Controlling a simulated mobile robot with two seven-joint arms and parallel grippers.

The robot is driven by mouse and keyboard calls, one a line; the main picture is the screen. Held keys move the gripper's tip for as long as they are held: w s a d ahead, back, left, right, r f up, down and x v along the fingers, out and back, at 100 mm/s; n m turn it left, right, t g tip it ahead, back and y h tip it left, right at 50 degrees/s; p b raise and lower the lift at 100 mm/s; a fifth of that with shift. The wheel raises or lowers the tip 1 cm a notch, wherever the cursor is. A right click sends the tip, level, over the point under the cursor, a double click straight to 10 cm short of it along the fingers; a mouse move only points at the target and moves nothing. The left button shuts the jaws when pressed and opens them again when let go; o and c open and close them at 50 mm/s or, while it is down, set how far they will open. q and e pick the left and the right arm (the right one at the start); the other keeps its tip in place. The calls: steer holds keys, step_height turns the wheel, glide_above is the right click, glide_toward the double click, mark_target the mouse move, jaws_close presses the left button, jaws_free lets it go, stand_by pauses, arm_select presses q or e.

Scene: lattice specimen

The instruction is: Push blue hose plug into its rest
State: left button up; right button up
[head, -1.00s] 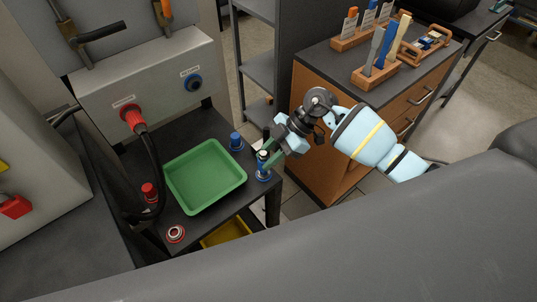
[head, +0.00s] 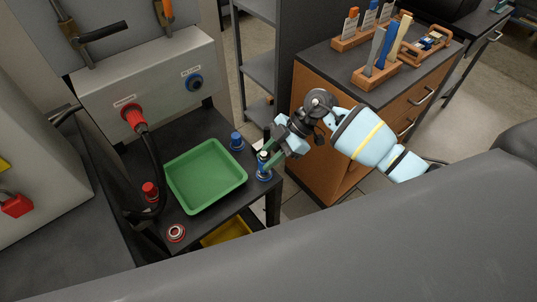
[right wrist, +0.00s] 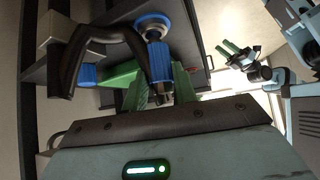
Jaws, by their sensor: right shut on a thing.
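My right gripper (head: 267,157) is shut on the blue hose plug (right wrist: 158,62), held between its green fingers. The plug points at its blue-rimmed rest (head: 264,175) at the right front corner of the dark table. In the right wrist view the rest (right wrist: 152,22) lies right at the plug's metal nose. Some metal shows between the blue body and the ring; how deep the nose sits I cannot tell. A thick black hose (right wrist: 122,35) loops beside the plug. My left gripper (right wrist: 243,50) shows only in the right wrist view, at distance, its green fingers apart.
A green tray (head: 207,206) fills the table's middle. A blue cap (head: 236,141) stands behind the rest. A red cap (head: 150,191) and red-ringed rest (head: 176,232) are at left. The panel (head: 160,85) holds a red plug with hose and a blue socket (head: 195,83).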

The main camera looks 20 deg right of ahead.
arm_select(q)
steer(key=shift+s+a+f, duration=0.15)
arm_select(e)
steer(key=shift+f, duration=0.3)
arm_select(q)
steer(key=shift+s+f, duration=0.15)
steer(key=shift+f, duration=0.05)
arm_select(e)
steer(key=shift+f, duration=0.4)
steer(key=shift+f, duration=0.15)
stand_by(0.5)
steer(key=o, duration=1.5)
steer(key=shift+c, duration=0.2)
arm_select(q)
steer(key=shift+d, duration=0.2)
